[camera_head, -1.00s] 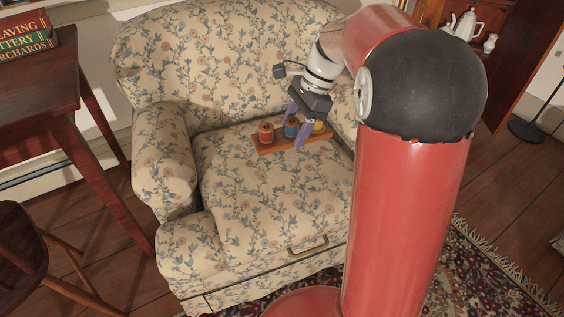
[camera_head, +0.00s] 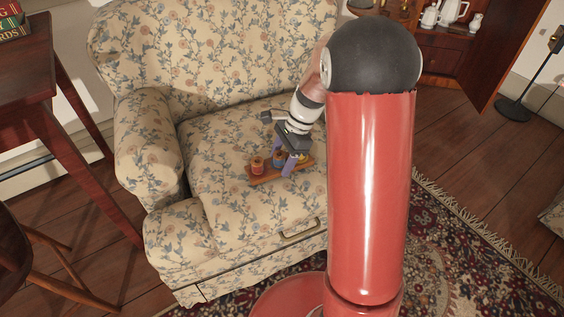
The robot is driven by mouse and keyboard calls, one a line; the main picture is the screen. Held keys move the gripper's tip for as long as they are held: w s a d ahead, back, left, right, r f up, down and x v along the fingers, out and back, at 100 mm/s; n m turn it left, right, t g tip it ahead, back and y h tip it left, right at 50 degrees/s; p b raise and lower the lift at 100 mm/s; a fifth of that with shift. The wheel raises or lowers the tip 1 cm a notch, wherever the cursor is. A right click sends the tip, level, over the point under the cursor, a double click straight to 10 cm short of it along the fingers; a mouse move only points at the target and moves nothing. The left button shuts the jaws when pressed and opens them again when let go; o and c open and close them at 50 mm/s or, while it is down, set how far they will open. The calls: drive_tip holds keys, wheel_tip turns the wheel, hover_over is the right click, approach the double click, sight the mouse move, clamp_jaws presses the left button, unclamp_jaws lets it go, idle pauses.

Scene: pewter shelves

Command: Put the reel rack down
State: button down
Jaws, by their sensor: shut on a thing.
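The reel rack (camera_head: 263,178) is a small brown wooden board with several coloured reels standing on it. A red-orange reel (camera_head: 257,166) is at its left end, and a blue one (camera_head: 278,159) stands near the middle. The rack is level, at or just above the seat cushion of the floral sofa (camera_head: 230,204); I cannot tell if it touches. My gripper (camera_head: 283,168) comes down from above with its purple fingers shut on the rack. The fingers and the gripper body hide part of the reels.
The sofa's left armrest (camera_head: 150,150) and backrest (camera_head: 210,50) bound the seat. The front half of the cushion is clear. A dark red table (camera_head: 30,90) with books stands at the left. A patterned rug (camera_head: 450,250) lies at the right, and a cabinet (camera_head: 450,55) stands behind.

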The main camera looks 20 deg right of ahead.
drive_tip(key=shift+f, duration=0.7)
drive_tip(key=shift+f, duration=0.1)
drive_tip(key=shift+c, duration=2.2)
unclamp_jaws()
